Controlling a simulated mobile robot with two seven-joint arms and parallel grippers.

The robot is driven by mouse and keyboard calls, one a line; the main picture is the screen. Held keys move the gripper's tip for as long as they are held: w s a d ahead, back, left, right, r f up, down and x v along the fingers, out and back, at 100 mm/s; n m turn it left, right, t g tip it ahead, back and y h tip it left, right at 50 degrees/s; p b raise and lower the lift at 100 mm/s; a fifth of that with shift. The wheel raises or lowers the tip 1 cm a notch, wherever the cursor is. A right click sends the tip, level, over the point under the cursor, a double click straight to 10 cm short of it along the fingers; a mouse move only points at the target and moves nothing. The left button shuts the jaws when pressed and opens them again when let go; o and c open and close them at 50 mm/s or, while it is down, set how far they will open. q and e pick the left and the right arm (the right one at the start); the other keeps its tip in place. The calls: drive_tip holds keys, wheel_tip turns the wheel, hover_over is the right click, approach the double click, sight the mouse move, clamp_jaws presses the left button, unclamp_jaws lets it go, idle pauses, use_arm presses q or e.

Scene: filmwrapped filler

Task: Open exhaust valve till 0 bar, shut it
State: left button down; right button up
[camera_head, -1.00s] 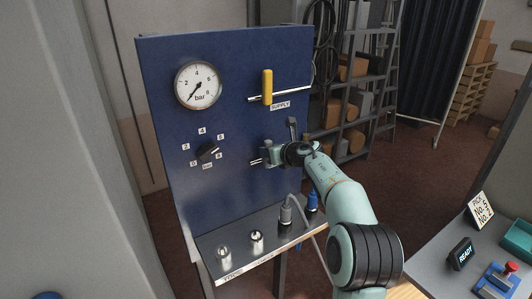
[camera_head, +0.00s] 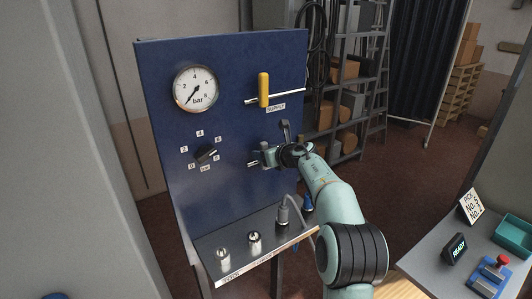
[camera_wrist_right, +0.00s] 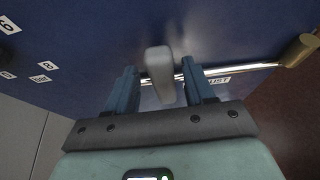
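The blue panel (camera_head: 225,125) carries a round pressure gauge (camera_head: 195,87); its needle points down-left, near the low end of the scale. The exhaust valve's grey handle (camera_wrist_right: 160,72) stands across its metal pipe (camera_wrist_right: 240,70) in the right wrist view. My right gripper (camera_head: 268,156) is at this valve. In the wrist view its two blue fingers (camera_wrist_right: 161,88) are apart on either side of the handle, with a gap on both sides. In the head view the gripper mostly hides the valve. My left gripper is not in view.
Above is the supply valve with a yellow handle (camera_head: 263,89), upright across its pipe. A black dial knob (camera_head: 206,153) sits to the left. The shelf below holds metal fittings (camera_head: 254,239) and a hose connector (camera_head: 284,212). A grey table (camera_head: 425,258) stands at right.

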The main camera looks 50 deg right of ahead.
drive_tip(key=shift+s, duration=0.1)
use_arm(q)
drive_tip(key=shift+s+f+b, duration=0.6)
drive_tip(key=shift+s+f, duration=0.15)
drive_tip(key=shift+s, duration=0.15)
use_arm(e)
drive_tip(key=v, duration=1.3)
drive_tip(key=shift+s, duration=0.1)
